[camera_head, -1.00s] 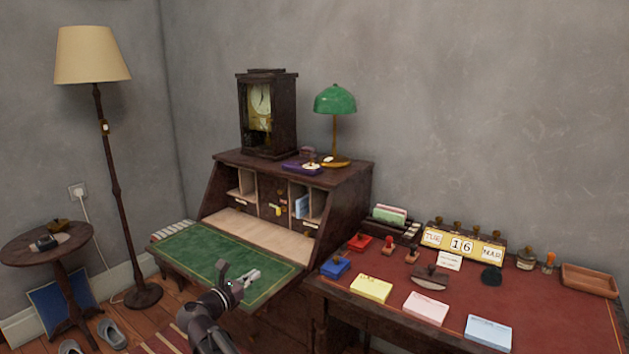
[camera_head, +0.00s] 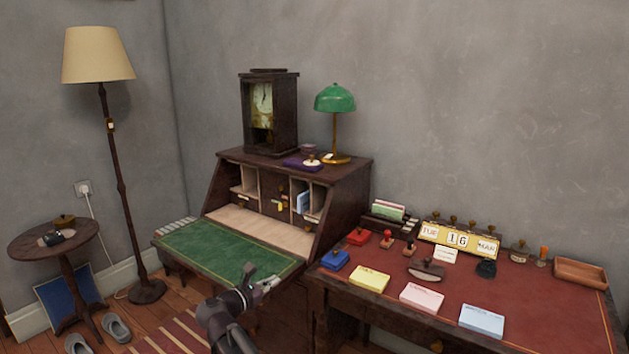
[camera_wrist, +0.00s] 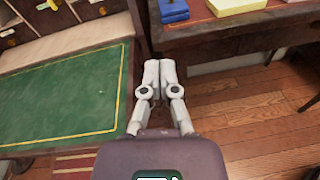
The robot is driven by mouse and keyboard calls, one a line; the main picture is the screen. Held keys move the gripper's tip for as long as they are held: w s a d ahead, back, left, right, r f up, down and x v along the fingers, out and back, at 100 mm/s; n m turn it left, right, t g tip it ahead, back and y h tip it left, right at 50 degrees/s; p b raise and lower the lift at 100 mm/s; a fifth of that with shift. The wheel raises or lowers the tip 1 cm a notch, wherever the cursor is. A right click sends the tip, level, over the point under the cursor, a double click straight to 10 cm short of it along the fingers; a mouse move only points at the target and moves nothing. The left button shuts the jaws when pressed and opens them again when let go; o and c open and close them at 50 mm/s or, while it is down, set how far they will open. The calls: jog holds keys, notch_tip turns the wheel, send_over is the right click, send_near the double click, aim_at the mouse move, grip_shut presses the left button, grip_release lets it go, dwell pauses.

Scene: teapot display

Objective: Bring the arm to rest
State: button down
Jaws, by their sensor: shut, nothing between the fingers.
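My gripper (camera_head: 271,284) is at the lower middle of the head view, over the front right corner of the secretary desk's green writing surface (camera_head: 222,251). In the wrist view my gripper (camera_wrist: 160,68) points up the picture with its two pale fingers pressed together. Nothing is between them. It sits between the green writing surface (camera_wrist: 62,100) on the left and the red-topped table (camera_wrist: 225,30) on the right, with wooden floor below.
The red-topped table (camera_head: 540,300) holds a blue stamp pad (camera_head: 334,261), note pads and a calendar (camera_head: 458,239). The secretary desk carries a clock (camera_head: 268,110) and green lamp (camera_head: 334,98). A floor lamp (camera_head: 116,170) and small round table (camera_head: 28,243) stand left.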

jog(key=s+d+f+m+g+y, duration=0.1)
jog(key=s+d+f+m+g, duration=0.1)
jog(key=d+f+m+g, duration=0.5)
jog(key=s+d+f+m+y, duration=0.15)
jog(key=d+m, duration=0.25)
jog(key=d, duration=0.7)
jog(key=s+d+f+m+g+y, duration=0.3)
jog(key=s+d+f+m+y, duration=0.15)
jog(key=s+m, duration=0.3)
jog(key=s+d+f+m+g+y, duration=0.3)
jog(key=s+d+m, duration=0.3)
jog(key=s+m, duration=0.15)
notch_tip(320, 180, up, 24)
jog(key=p, duration=2.4)
jog(key=shift+w+r+m+p, duration=0.15)
jog(key=shift+w+m+p, duration=0.15)
jog(key=shift+w+p, duration=0.1)
